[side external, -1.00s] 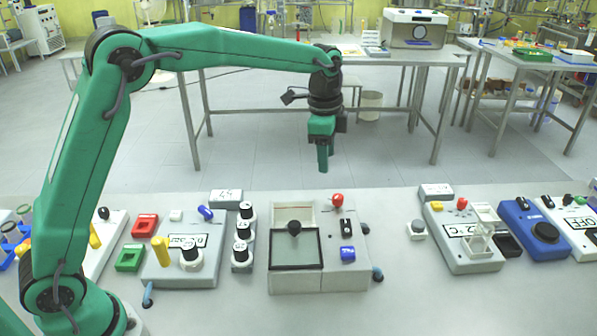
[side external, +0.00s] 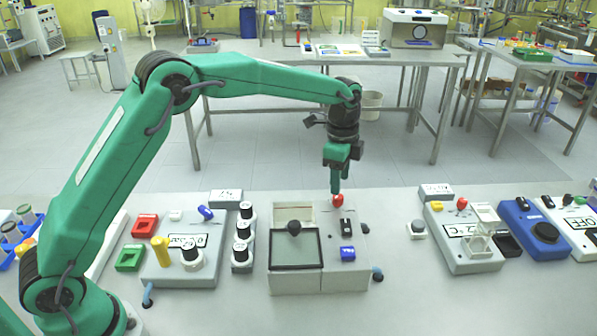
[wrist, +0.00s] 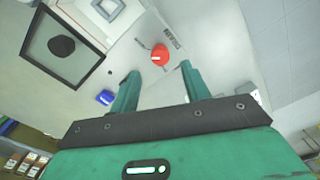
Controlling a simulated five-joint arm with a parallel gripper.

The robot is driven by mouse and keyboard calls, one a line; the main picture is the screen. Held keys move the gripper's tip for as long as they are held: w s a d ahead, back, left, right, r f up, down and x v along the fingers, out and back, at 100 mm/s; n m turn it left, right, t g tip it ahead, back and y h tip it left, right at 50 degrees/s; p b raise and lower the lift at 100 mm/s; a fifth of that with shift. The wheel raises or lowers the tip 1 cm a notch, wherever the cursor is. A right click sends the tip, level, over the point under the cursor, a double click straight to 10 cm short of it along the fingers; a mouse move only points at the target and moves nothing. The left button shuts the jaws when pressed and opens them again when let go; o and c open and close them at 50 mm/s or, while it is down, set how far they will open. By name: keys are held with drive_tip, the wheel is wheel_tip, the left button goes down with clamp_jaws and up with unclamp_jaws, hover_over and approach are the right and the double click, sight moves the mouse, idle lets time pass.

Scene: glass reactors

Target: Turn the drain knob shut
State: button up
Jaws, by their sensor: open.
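A red knob (side external: 338,201) stands on top of the grey-white device (side external: 345,265), near its back edge. In the wrist view the red knob (wrist: 160,55) shows a white mark, with small printed labels beside it that I cannot read. My gripper (side external: 336,190) points down just above the red knob in the side view. In the wrist view my gripper (wrist: 160,69) is open and empty, its fingertips either side of the line to the knob. Whether they touch the knob I cannot tell.
The same device carries a dark-framed window (side external: 296,250) with a black knob (side external: 294,227), a black switch (side external: 347,228) and a blue switch (side external: 347,254). The bench between this device and the grey button (side external: 416,229) is mostly clear.

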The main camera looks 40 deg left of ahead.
sight(339, 196)
drive_tip(key=shift+w+f, duration=0.1)
drive_tip(key=shift+f, duration=2.45)
drive_tip(key=c, duration=1)
